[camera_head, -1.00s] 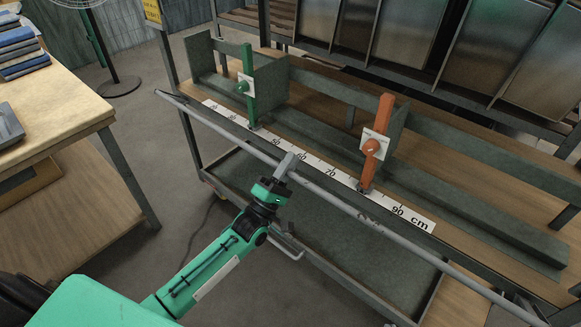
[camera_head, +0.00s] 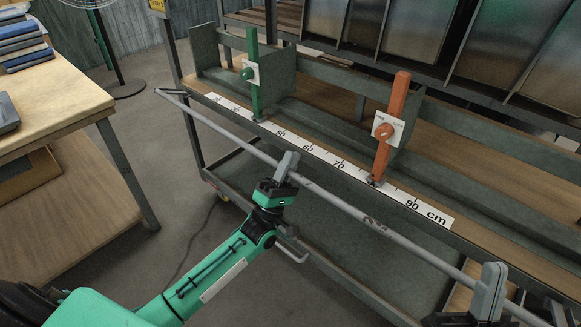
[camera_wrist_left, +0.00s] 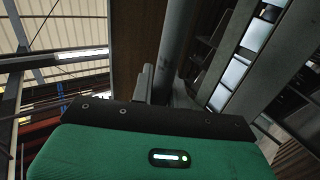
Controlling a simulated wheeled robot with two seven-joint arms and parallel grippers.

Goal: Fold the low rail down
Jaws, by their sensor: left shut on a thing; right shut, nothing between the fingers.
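The low rail (camera_head: 345,207) is a long grey bar along the front of the rack, standing off from the shelf edge. An end arm (camera_head: 171,92) shows at its far left. My left gripper (camera_head: 285,168) is shut on the rail left of its middle. In the left wrist view, the rail (camera_wrist_left: 177,45) runs upward from the gripper, whose finger (camera_wrist_left: 144,85) lies beside it; the grip itself is partly hidden. My right gripper (camera_head: 488,288) is at the lower right, shut and empty, overlapping the rail in the picture; I cannot tell whether it touches.
The rack shelf carries a cm scale (camera_head: 330,158), a green upright (camera_head: 254,80) and an orange upright (camera_head: 391,125). A lower tray (camera_head: 320,220) lies behind the rail. A wooden table (camera_head: 60,90) stands at the left. Open floor (camera_head: 110,245) lies between table and rack.

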